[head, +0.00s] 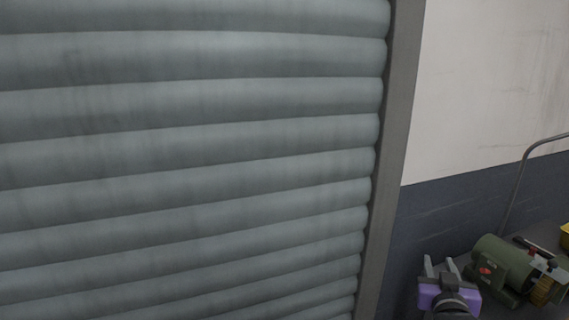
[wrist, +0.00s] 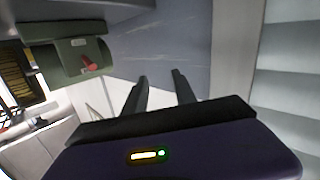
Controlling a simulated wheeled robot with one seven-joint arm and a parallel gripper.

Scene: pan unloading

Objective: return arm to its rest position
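My gripper (head: 439,262) is at the lower right of the head view, with its purple housing below the fingers. Its two dark grey fingers point upward in that view and stand apart. In the wrist view my gripper (wrist: 160,78) is also open, with nothing between the fingers, only the blue lower wall behind them. It appears clear of the objects around it.
A green bench machine (head: 502,268) with a red switch sits just right of my gripper; it shows in the wrist view (wrist: 70,58) at upper left. A grey roller shutter (head: 190,150) fills the left. A yellow item (head: 565,237) is at the right edge.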

